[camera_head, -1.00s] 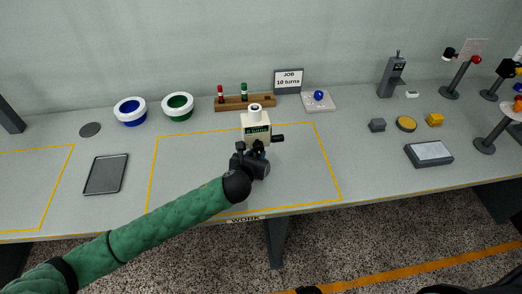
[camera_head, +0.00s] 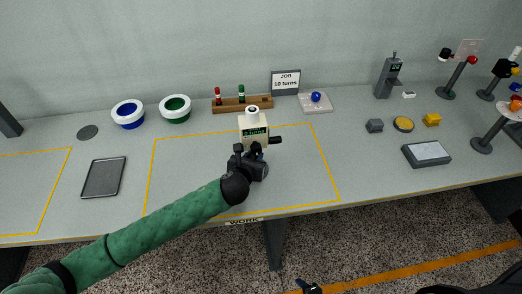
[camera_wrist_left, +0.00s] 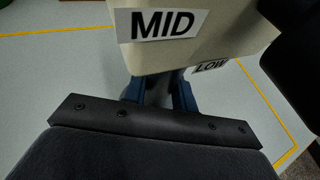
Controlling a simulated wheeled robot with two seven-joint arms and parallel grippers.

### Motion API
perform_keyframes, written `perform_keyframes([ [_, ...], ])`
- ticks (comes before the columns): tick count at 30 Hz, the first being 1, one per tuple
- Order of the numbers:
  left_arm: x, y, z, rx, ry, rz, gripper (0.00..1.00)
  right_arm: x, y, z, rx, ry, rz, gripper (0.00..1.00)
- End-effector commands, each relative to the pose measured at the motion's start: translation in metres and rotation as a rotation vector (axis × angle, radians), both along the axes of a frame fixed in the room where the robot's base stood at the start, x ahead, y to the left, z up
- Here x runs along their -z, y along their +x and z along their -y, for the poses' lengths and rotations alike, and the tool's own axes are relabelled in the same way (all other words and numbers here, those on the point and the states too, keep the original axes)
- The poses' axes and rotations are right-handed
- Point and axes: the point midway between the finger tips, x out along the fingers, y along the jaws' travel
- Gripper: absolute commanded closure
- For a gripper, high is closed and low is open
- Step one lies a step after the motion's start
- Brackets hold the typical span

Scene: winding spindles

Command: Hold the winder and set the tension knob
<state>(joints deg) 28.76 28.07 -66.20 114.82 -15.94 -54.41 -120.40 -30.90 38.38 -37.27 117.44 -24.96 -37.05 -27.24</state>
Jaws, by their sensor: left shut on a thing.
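The winder (camera_head: 254,131) is a cream box with a green-lit display, a white-rimmed top and a dark crank (camera_head: 268,141) on its right. It stands upright in the work area. My left gripper (camera_head: 250,155) is at its front. In the left wrist view its blue fingers (camera_wrist_left: 160,98) are shut on a grey part, apparently the tension knob (camera_wrist_left: 158,88), mostly hidden. MID (camera_wrist_left: 163,24) and LOW (camera_wrist_left: 211,67) labels show on the winder's face; the knob's setting cannot be read. A dark tip, apparently my right gripper (camera_head: 310,287), shows at the bottom edge.
Behind the winder stand a wooden rack (camera_head: 230,105) with red and green spindles and a sign (camera_head: 286,82) reading JOB 10 turns. Blue (camera_head: 129,114) and green (camera_head: 175,109) ringed bowls and a grey tray (camera_head: 104,178) lie left. The yellow-marked area's left part is clear.

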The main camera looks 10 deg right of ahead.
Motion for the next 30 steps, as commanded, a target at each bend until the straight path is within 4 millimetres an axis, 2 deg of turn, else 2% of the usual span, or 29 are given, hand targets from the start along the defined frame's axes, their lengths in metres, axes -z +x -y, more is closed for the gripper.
perform_keyframes([
  [4, 0.005, -0.002, 0.0, 0.001, 0.003, -0.007, 1.0, -0.034, -0.013, -0.008, -0.168, -0.03, 0.075, 0.49],
  [8, 0.005, -0.002, 0.0, 0.001, 0.003, -0.007, 1.0, -0.07, -0.008, -0.014, -0.3, -0.04, 0.159, 0.49],
  [11, 0.005, -0.002, 0.0, 0.001, 0.003, -0.007, 1.0, -0.107, 0.017, -0.015, -0.384, -0.032, 0.246, 0.49],
  [21, 0.005, -0.002, 0.0, 0.0, 0.003, -0.007, 1.0, -0.227, 0.132, -0.011, -0.489, 0.042, 0.495, 0.49],
  [27, 0.006, -0.002, 0.0, 0.0, 0.003, -0.007, 1.0, -0.306, 0.183, -0.009, -0.537, 0.083, 0.634, 0.49],
  [30, 0.006, -0.002, 0.0, 0.0, 0.003, -0.007, 1.0, -0.341, 0.201, -0.008, -0.561, 0.101, 0.694, 0.49],
])
